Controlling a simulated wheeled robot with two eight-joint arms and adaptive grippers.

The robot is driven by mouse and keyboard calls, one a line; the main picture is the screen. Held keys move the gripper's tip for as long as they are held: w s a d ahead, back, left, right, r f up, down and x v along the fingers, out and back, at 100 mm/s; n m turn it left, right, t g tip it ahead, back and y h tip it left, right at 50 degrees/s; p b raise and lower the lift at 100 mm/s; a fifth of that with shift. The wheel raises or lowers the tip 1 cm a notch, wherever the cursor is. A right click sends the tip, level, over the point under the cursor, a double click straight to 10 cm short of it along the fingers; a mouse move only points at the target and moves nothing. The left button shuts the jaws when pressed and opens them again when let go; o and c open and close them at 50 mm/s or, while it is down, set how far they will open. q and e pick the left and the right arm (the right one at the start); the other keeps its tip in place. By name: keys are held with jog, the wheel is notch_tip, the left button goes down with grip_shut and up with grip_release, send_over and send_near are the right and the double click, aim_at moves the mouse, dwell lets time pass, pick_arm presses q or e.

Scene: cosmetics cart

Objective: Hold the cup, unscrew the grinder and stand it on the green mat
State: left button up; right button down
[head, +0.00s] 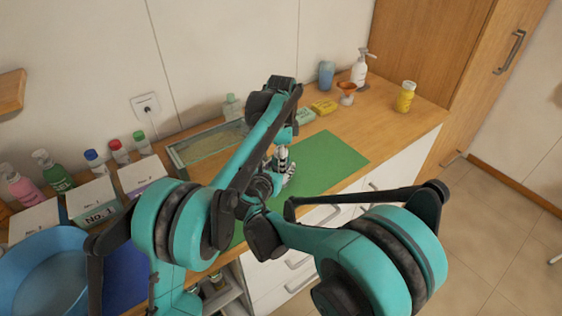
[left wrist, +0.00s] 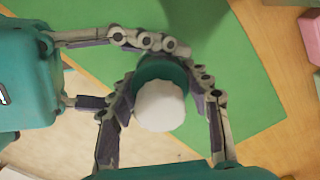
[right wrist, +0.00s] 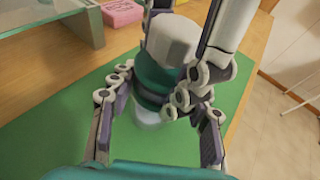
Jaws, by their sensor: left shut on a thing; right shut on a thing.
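The grinder, with a pale faceted top and a dark teal body, is upright over the green mat (head: 335,155). The grinder shows from above in the left wrist view (left wrist: 160,104) and from the side in the right wrist view (right wrist: 170,45). The pale cup (right wrist: 146,118) shows below the teal body. My left gripper (left wrist: 165,85) reaches down from above and is shut around the grinder. My right gripper (right wrist: 158,90) comes from the side and is shut lower, around the cup. Fingers overlap and hide the joint. I cannot tell whether the cup touches the mat.
Bottles and white boxes crowd the left, with a blue basin (head: 45,280) in front. The mat's right part is clear.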

pick_arm(q)
jog(key=o, duration=1.3)
jog(key=shift+a, duration=0.1)
notch_tip(320, 180, up, 4)
jog(key=shift+r, duration=0.2)
notch_tip(320, 180, up, 3)
jog(key=m, duration=0.2)
jog(key=shift+r+m, duration=0.15)
jog(key=shift+m, duration=0.15)
jog(key=shift+c, duration=0.4)
jog(key=shift+f, duration=3.85)
jog(key=c, duration=1.2)
jog(key=shift+n, duration=1.1)
pick_arm(e)
jog(key=shift+d, duration=0.1)
